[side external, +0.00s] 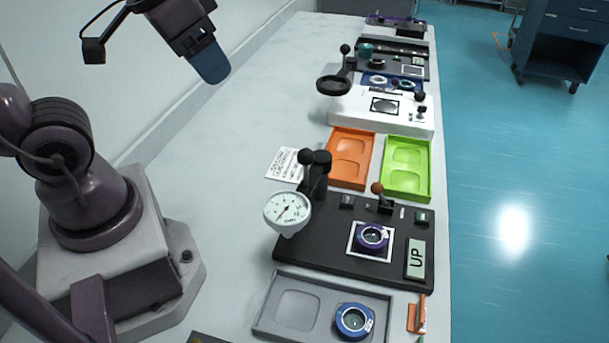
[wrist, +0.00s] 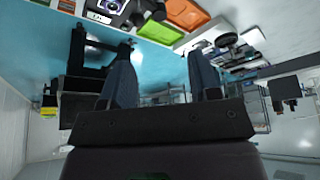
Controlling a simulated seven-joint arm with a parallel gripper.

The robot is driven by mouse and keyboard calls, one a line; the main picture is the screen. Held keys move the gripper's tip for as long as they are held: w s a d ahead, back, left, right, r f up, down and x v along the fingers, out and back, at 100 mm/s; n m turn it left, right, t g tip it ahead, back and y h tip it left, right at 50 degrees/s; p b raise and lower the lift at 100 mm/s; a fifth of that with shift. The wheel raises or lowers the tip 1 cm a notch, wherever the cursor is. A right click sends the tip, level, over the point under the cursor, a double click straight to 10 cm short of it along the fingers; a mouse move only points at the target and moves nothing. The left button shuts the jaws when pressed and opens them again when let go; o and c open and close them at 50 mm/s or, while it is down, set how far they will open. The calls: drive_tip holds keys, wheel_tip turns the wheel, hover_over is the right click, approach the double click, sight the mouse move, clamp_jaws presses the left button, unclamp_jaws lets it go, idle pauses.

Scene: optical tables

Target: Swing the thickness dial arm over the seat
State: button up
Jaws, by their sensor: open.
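The white round thickness dial (side external: 287,211) hangs on a short black arm from a dark post (side external: 316,176) on the black station base (side external: 322,257). The dial is out past the base's left edge, to the left of the seat and not over it. The seat is a white-bordered square (side external: 354,251) with a purple-ringed lens (side external: 372,237) on it. A black ball knob (side external: 305,156) tops the dial arm. My gripper (side external: 211,64) is high at the upper left, well away from the dial. In the wrist view, its two fingers (wrist: 162,82) are apart with nothing between them.
A grey tray (side external: 263,325) with a blue-ringed lens (side external: 354,321) lies in front of the station. Orange (side external: 335,158) and green (side external: 428,170) trays sit behind it.

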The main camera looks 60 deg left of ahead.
drive_tip(key=w+a+f+n+g+h, duration=0.2)
drive_tip(key=a+f+n+g, duration=0.25)
drive_tip(key=f, duration=0.35)
drive_tip(key=n+t+h, duration=0.3)
drive_tip(key=n+h, duration=1)
drive_tip(key=h, duration=0.3)
approach(312, 161)
drive_tip(key=d, duration=0.3)
drive_tip(key=w+d, duration=0.1)
drive_tip(key=d, duration=0.2)
drive_tip(key=w+d, duration=0.1)
drive_tip(key=d, duration=0.3)
drive_tip(key=shift+t, duration=0.25)
clamp_jaws()
